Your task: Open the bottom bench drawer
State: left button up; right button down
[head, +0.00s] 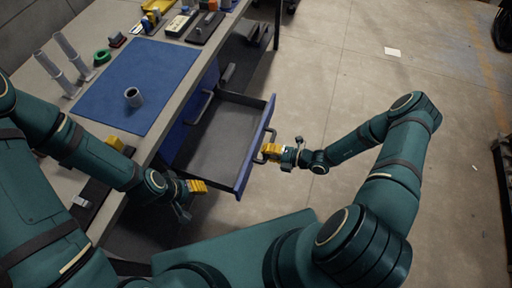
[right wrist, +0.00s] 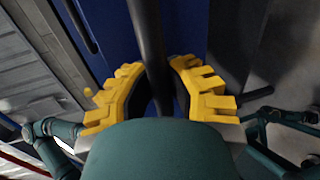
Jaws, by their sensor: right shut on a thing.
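The bench drawer (head: 225,135) stands pulled out from under the bench, and its empty grey inside shows. It lies below another blue drawer front with its own handle (head: 199,107). The blue front of the open drawer (head: 257,146) carries a dark bar handle (head: 270,133). My right gripper (head: 268,152) is at this handle. In the right wrist view, the yellow fingers (right wrist: 160,88) are shut around the dark handle bar (right wrist: 148,40), with the blue front behind it. My left gripper (head: 199,186) hangs beside the bench edge, left of the open drawer, apart from it; its finger opening is unclear.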

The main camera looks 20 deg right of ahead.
jog(key=shift+s+d, duration=0.15)
jog(key=shift+d, duration=0.05)
jog(key=c, duration=0.9)
grip_release()
jog(key=v, duration=1.2)
